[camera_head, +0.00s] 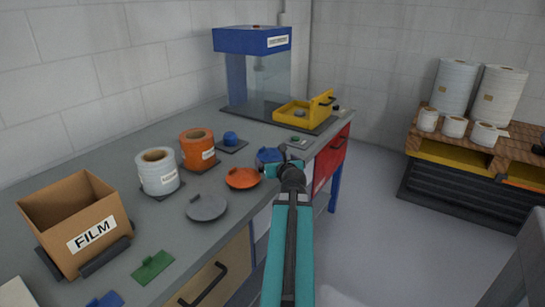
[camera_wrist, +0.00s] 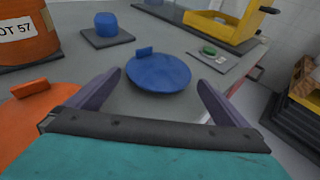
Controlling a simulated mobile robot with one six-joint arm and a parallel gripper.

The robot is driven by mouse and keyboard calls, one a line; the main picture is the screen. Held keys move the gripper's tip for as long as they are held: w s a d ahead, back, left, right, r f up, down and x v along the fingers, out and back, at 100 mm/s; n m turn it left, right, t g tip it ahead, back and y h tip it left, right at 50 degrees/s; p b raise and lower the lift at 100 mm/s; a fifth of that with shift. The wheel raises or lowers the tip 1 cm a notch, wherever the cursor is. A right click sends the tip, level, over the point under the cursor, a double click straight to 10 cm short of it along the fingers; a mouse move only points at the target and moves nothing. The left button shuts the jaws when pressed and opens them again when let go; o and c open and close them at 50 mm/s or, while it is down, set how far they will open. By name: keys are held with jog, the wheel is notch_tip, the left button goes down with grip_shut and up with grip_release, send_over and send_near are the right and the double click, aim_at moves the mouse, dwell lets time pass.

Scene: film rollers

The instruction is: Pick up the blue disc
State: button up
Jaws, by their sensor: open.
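The blue disc (camera_wrist: 160,73) lies flat on the grey bench top in the wrist view, with a small upright blue tab on its far left edge. In the head view the blue disc (camera_head: 268,156) is partly hidden behind my arm's end. My gripper (camera_wrist: 160,82) is open, with its two purple fingers pointing toward the disc from either side of its near edge. Nothing is held between the fingers. In the head view my gripper (camera_head: 277,167) is over the bench's front edge, close to the disc; its fingers are hard to make out.
An orange disc (camera_head: 243,178) and a grey disc (camera_head: 207,207) lie nearby on the bench (camera_head: 225,226). A blue cylinder (camera_head: 230,138) on a dark pad, orange roll (camera_head: 197,148), and white roll (camera_head: 157,172) stand behind. A green button box (camera_head: 296,142) and yellow frame (camera_head: 290,115) are farther back.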

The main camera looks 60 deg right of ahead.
aim_at(273, 156)
jog(key=shift+b+x, duration=0.35)
jog(key=shift+x, duration=2.25)
jog(key=shift+a, duration=0.1)
jog(key=shift+c, duration=0.3)
jog(key=c, duration=0.6)
jog(key=shift+r, duration=0.15)
jog(key=shift+c, duration=0.2)
jog(key=shift+r+p, duration=0.55)
jog(key=shift+r, duration=0.85)
jog(key=shift+a+r, duration=0.15)
jog(key=shift+r, duration=0.15)
jog(key=a, duration=0.1)
jog(key=s+a, duration=0.1)
jog(key=a, duration=0.2)
jog(key=shift+s+a+r+p, duration=0.15)
jog(key=shift+s+a+p, duration=0.2)
jog(key=shift+a+b, duration=0.1)
jog(key=shift+b, duration=0.2)
jog(key=shift+a+b, duration=0.1)
jog(key=shift+b, duration=0.65)
